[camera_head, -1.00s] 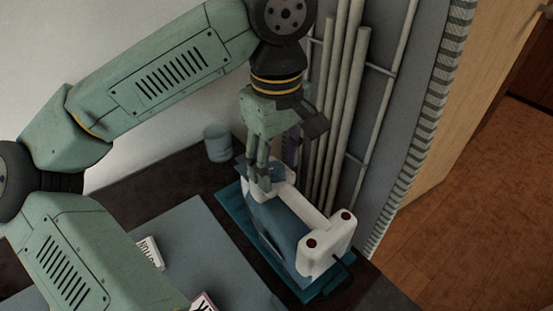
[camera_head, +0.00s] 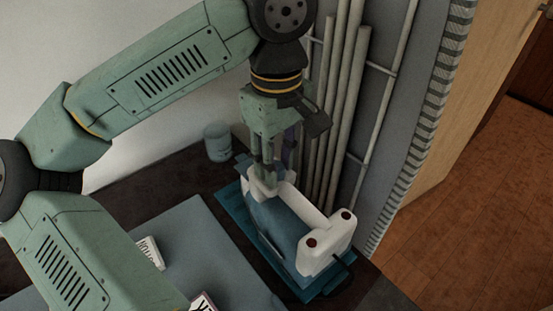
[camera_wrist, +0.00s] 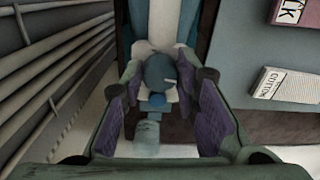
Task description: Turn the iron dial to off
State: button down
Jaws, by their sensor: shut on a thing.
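The iron (camera_head: 318,234), white and blue, lies on a teal tray (camera_head: 229,197) on the dark counter. My gripper (camera_head: 266,172) points down over the iron's far end. In the wrist view, the round blue-grey dial (camera_wrist: 160,70) sits on the white iron body, with a small pale mark on its right side. My gripper (camera_wrist: 168,77) has its purple-padded fingers on both sides of the dial and is shut on it. Exact finger contact is hard to see. The dial is hidden behind the fingers in the head view.
A grey-blue board (camera_head: 195,235) lies left of the tray, with a white COTTON card (camera_head: 150,252) and another card (camera_head: 203,302) on it. A grey cup (camera_head: 217,142) stands behind. Vertical pipes (camera_head: 340,110) rise close to the right of my gripper.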

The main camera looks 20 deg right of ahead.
jog(key=shift+n, duration=0.3)
jog(key=n+b, duration=0.2)
jog(key=n, duration=0.2)
jog(key=shift+f+n, duration=0.1)
jog(key=shift+n, duration=0.2)
jog(key=n+b, duration=0.1)
jog(key=n, duration=0.4)
jog(key=shift+w, duration=0.1)
jog(key=shift+d+n, duration=0.1)
jog(key=shift+n, duration=0.2)
jog(key=c, duration=1.2)
grip_release()
jog(key=shift+c, duration=0.2)
notch_tip(320, 180, up, 12)
